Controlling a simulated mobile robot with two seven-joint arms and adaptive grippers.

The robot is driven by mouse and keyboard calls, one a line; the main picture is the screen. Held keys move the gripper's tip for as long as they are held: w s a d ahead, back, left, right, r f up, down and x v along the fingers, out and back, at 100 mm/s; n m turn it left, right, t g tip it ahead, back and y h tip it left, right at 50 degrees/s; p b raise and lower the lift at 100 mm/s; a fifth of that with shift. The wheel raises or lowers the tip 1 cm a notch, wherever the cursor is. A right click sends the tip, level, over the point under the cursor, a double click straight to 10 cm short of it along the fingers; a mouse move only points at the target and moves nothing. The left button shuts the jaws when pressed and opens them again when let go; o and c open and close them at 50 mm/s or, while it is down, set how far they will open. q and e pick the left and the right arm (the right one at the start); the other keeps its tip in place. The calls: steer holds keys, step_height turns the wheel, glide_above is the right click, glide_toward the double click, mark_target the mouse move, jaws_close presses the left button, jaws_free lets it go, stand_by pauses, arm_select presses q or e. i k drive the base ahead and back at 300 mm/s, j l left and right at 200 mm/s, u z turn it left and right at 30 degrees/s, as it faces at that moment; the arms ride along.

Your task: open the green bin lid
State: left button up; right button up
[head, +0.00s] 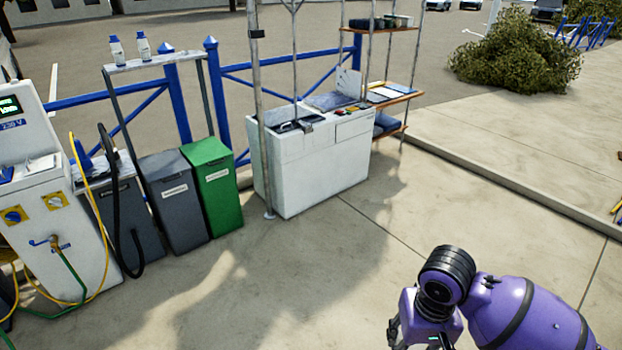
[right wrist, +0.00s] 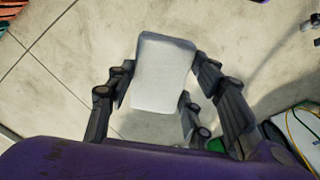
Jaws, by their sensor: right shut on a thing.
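The green bin (head: 219,187) stands at the left of the head view, beside a grey bin. Its green lid (head: 205,151) lies flat and closed on top. A pale label is on its front. My right gripper (right wrist: 165,82) is shut on a white block with rounded edges (right wrist: 163,70), seen between its fingers in the right wrist view. In the head view my right arm is at the lower right, well away from the bin, with its fingers mostly hidden. My left gripper is not in view.
The grey bin (head: 174,203) stands left of the green one, and a white counter unit (head: 310,178) to its right. A blue railing (head: 178,105) runs behind. A pump-like cabinet (head: 50,225) with hoses is at far left. The paved floor in front is clear.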

mark_target(205, 150)
steer(key=i, duration=1.4)
steer(key=i+u, duration=0.15)
steer(key=i, duration=0.3)
steer(key=i+l+u, duration=0.15)
steer(key=i, duration=0.25)
steer(key=i+l+u, duration=0.15)
steer(key=i, duration=0.3)
steer(key=i+l+u, duration=0.1)
steer(key=i+u, duration=0.25)
steer(key=i+l+u, duration=0.2)
steer(key=i+u, duration=0.15)
steer(key=i+l+u, duration=0.35)
steer(key=i, duration=0.1)
